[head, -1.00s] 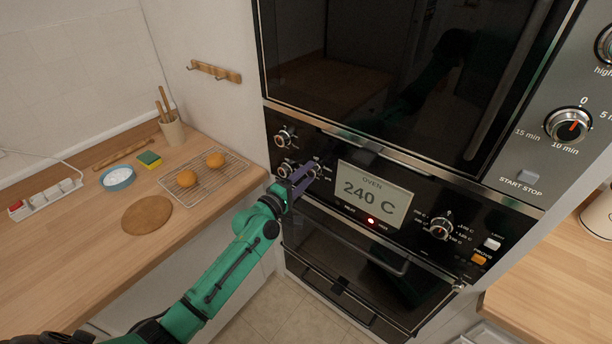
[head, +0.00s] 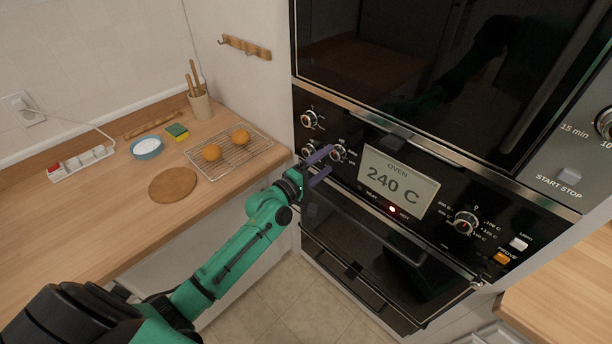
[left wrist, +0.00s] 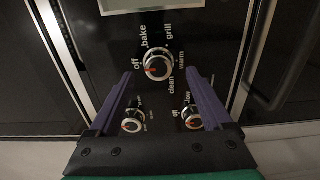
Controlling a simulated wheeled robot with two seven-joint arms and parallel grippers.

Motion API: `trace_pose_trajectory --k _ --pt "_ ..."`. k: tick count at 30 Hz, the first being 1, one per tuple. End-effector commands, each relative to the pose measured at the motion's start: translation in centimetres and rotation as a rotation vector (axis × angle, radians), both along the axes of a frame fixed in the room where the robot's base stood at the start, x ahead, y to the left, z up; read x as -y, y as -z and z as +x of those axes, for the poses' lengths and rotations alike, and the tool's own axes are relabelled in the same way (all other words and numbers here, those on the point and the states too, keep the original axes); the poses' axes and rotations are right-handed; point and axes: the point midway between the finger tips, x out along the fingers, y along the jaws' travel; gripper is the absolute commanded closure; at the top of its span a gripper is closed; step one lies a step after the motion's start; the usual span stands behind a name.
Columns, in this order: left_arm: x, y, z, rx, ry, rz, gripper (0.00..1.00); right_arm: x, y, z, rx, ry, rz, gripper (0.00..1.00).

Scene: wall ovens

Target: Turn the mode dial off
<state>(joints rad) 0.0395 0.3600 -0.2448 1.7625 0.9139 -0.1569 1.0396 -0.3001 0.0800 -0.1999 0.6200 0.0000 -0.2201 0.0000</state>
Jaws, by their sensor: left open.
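The mode dial (left wrist: 158,66) is a round silver-rimmed knob, ringed by the words off, bake, grill, warm and clean in the left wrist view. Its red mark sits at the knob's lower left, near the off word; I cannot tell exactly where it points. In the head view it appears as the right-hand knob (head: 338,153) of the cluster left of the display. My left gripper (head: 328,162) has purple fingers, spread apart and empty. In the left wrist view its fingertips (left wrist: 160,75) lie on either side of the dial's picture; contact is not visible. My right gripper is out of view.
Two smaller knobs (left wrist: 132,122) (left wrist: 192,120) sit close to my fingers. The oven display (head: 400,182) reads 240 C. Another dial (head: 466,222) is right of it. The counter at left holds a wire rack (head: 250,153) and a blue bowl (head: 146,148).

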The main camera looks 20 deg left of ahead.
Motion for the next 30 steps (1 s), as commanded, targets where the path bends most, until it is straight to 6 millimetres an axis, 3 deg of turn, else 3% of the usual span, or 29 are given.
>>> trace_pose_trajectory --k 6,12,17,30 --pt "-2.3 0.7 -6.1 -0.005 0.002 0.002 0.17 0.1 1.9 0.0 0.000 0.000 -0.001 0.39" --pt "-4.0 0.5 -10.1 -0.004 0.001 0.003 0.17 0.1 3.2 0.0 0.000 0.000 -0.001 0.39" --pt "-4.3 0.2 -11.2 -0.004 0.002 -0.001 0.17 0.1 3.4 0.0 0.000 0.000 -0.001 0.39" --pt "-4.4 0.2 -11.1 -0.004 0.000 0.001 0.17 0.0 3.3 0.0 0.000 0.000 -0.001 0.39"
